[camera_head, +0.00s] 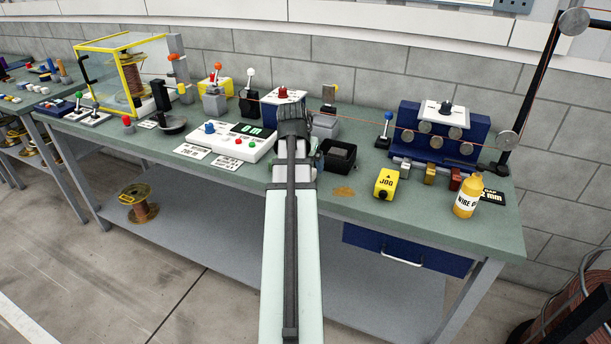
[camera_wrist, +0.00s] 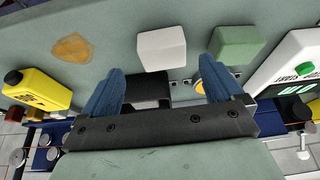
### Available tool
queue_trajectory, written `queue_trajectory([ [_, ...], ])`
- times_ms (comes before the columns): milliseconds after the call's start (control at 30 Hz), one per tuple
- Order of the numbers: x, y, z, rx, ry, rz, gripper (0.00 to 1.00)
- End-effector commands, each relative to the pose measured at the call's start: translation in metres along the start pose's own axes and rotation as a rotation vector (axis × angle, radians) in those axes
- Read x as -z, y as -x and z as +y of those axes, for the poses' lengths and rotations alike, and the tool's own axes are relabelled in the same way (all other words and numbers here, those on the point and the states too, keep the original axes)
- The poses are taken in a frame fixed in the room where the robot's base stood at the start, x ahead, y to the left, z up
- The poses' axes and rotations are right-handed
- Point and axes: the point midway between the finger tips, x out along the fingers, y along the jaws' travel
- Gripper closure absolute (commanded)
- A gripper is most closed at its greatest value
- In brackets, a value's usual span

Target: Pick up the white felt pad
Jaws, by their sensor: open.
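The white felt pad (camera_wrist: 162,48) shows in the wrist view as a pale block lying flat on the green bench top. In the head view I cannot make it out; my arm covers that part of the bench. My gripper (camera_wrist: 162,84) is open, its two blue fingers wide apart with nothing held between them. The pad lies just beyond the fingertips in the picture, roughly in line with the gap and clear of both fingers.
A green block (camera_wrist: 237,46) lies right of the pad, and a brown stain (camera_wrist: 73,47) left of it. A black open tray (camera_head: 338,158), a yellow JOG box (camera_head: 386,183), a wire oil bottle (camera_head: 466,195) and a white control box (camera_head: 222,141) stand nearby.

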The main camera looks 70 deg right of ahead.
Motion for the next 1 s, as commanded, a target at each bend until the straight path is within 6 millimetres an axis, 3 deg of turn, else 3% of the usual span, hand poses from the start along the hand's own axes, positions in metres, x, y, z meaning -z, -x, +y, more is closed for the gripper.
queue_trajectory([
  [167, 0.000, -0.006, -0.001, 0.000, 0.000, -0.001, 0.06],
  [600, 0.001, -0.050, -0.004, -0.001, 0.001, -0.002, 0.06],
  [867, 0.001, -0.052, -0.004, 0.000, 0.000, 0.000, 0.06],
  [1000, 0.001, -0.052, -0.004, 0.000, 0.001, 0.000, 0.18],
])
